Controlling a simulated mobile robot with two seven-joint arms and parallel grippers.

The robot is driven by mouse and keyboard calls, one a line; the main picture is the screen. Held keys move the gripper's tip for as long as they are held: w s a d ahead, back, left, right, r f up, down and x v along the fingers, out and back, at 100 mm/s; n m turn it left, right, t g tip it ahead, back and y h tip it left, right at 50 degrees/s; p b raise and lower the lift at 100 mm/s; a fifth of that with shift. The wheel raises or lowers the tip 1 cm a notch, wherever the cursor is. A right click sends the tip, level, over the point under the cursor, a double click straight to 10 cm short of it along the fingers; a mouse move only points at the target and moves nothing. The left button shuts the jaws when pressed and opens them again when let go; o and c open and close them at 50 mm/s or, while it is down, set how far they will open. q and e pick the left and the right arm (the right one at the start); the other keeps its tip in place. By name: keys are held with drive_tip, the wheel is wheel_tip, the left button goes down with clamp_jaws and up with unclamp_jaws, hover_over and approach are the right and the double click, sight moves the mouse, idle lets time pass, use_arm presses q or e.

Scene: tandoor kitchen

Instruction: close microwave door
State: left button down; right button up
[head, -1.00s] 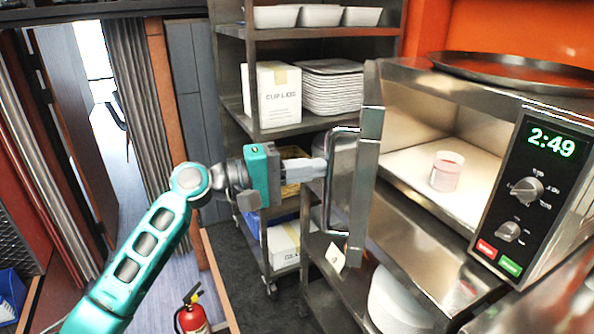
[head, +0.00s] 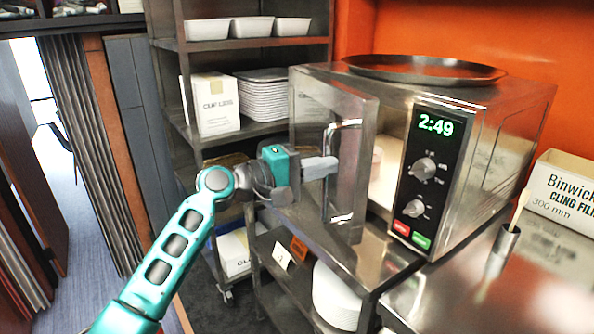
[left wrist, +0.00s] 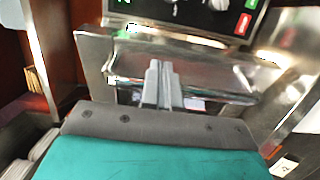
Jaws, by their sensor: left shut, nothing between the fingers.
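The microwave (head: 480,150) stands on a steel counter, its clock reading 2:49. Its door (head: 308,112) is hinged at the left and stands partly open, with a vertical bar handle on its outer face. A pinkish cup inside the cavity is mostly hidden behind the door. My left gripper (head: 334,166) is shut with nothing in it, its fingertips at the door's outer face by the handle. The left wrist view shows the shut fingers (left wrist: 163,85) against the door's handle area (left wrist: 210,82); exact contact is hard to tell. My right gripper is in neither view.
A dark round tray (head: 425,68) lies on top of the microwave. A cling film box (head: 565,195) and a small metal holder (head: 503,243) are on the counter at the right. A metal shelf rack (head: 240,45) with containers stands behind the door. Floor is visible at the lower left.

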sight(368, 161)
use_arm(q)
drive_tip(key=shift+n+t+y, duration=0.5)
drive_tip(key=shift+n+t, duration=0.1)
drive_tip(key=shift+t, duration=0.2)
drive_tip(key=x, duration=0.3)
drive_tip(key=s+d+x, duration=0.1)
drive_tip(key=x, duration=0.2)
drive_tip(key=s+x, duration=0.1)
drive_tip(key=x, duration=0.2)
drive_tip(key=shift+w+d+p, duration=0.2)
drive_tip(key=shift+d+p, duration=0.1)
drive_tip(key=shift+d, duration=0.2)
drive_tip(key=shift+w+d+t, duration=0.3)
drive_tip(key=shift+d, duration=0.15)
